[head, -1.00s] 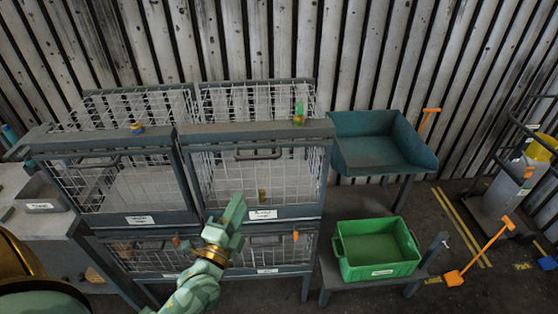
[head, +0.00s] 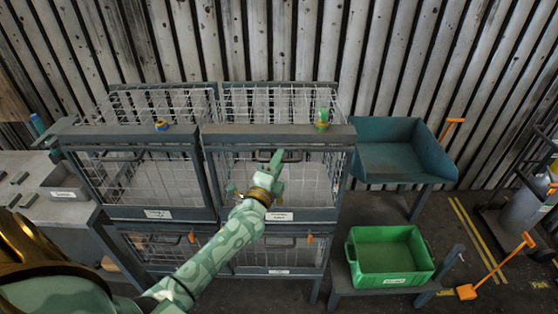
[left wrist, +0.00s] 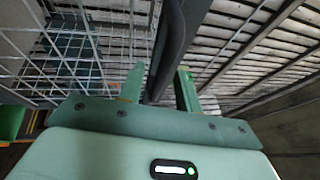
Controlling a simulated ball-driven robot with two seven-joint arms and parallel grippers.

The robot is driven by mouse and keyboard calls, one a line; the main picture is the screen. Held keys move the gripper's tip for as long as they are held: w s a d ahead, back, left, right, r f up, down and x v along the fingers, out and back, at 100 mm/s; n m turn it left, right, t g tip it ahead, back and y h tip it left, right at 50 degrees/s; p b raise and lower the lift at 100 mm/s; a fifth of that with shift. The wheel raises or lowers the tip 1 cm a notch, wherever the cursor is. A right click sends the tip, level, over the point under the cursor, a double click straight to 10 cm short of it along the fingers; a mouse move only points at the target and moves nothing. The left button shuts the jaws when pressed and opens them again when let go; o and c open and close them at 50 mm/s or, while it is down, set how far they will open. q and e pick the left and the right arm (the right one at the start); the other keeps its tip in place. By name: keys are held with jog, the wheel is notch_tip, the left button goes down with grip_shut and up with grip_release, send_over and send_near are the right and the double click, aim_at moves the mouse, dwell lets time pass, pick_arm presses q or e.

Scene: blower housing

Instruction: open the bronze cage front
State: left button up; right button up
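A rack of wire cages stands ahead, two above and two below. None of the fronts shows a clear bronze colour, and the labels are too small to read. The upper right cage front (head: 318,185) looks closed, with a dark bar handle (head: 298,156) near its top and a white label (head: 279,216) below. My left gripper (head: 281,156) is at this handle and hides part of it. In the left wrist view, my gripper's fingers (left wrist: 160,78) stand apart, with a dark bar (left wrist: 169,45) running between them; contact is unclear. My right gripper is out of view.
A teal tray table (head: 400,160) and a green bin (head: 390,258) stand to the right. Open floor lies beyond, with an orange shovel (head: 500,262).

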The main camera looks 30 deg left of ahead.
pick_arm(q)
jog(key=shift+w+a, duration=0.1)
jog(key=shift+w, duration=0.4)
jog(key=shift+r, duration=0.1)
grip_shut()
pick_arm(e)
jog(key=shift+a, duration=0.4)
pick_arm(q)
jog(key=shift+s, duration=0.1)
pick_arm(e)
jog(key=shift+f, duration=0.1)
